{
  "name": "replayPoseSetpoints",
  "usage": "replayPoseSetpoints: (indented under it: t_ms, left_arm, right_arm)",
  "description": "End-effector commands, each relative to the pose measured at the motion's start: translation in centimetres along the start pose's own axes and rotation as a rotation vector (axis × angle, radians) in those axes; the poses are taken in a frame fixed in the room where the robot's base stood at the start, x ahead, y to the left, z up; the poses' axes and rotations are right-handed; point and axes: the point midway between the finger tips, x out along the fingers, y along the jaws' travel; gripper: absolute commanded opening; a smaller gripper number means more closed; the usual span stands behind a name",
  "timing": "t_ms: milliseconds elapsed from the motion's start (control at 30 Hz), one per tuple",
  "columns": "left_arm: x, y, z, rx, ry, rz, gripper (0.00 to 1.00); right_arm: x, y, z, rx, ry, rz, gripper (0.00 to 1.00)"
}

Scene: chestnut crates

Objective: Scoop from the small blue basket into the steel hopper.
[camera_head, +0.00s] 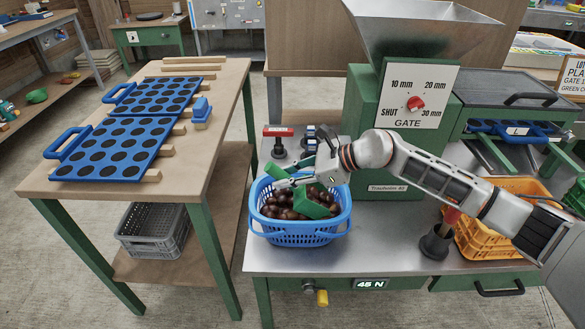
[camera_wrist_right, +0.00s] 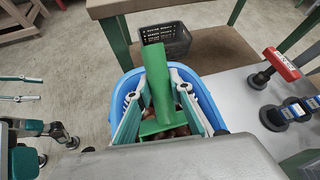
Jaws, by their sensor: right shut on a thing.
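The small blue basket (camera_head: 298,231) stands on the steel-topped bench and holds brown chestnuts (camera_head: 283,206). My right gripper (camera_head: 303,181) is above it, shut on a green scoop (camera_head: 311,204) whose lower part is inside the basket among the chestnuts. In the right wrist view the scoop's green handle (camera_wrist_right: 162,85) stands between the two fingers, with the blue basket rim (camera_wrist_right: 123,88) around them. The steel hopper (camera_head: 415,28) is on top of the green machine, behind and right of the basket; its inside is mostly hidden. Parts at the left of the wrist view may be my left gripper (camera_wrist_right: 38,128); its jaws are unclear.
The machine's gate panel (camera_head: 414,93) has a red knob. A red-handled tool (camera_head: 278,141) stands behind the basket. An orange crate (camera_head: 478,238) is at the right, beyond my forearm. A wooden table (camera_head: 178,178) with blue hole trays (camera_head: 113,147) is at the left.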

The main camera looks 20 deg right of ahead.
Motion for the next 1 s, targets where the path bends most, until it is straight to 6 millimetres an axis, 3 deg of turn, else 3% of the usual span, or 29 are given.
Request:
replayPoseSetpoints:
  t_ms: [33, 300, 600, 1000]
  left_arm:
    - [-0.4, -0.6, -1.4, 0.004, 0.016, -0.012, 0.4]
    - [-1.3, -1.2, -0.6, -0.003, -0.017, -0.028, 0.4]
    - [-2.0, -1.0, -1.9, -0.021, -0.005, -0.021, 0.4]
    - [-2.0, -0.8, -1.9, -0.027, -0.005, -0.018, 0.4]
  right_arm:
    - [-0.6, -0.5, 2.2, -0.026, 0.024, -0.01, 0.0]
    - [1.8, 0.0, 3.3, -0.064, 0.23, 0.001, 0.0]
    - [4.7, 0.6, 4.2, -0.107, 0.467, 0.016, 0.0]
    - [6.0, 0.8, 7.4, -0.119, 0.551, 0.025, 0.0]
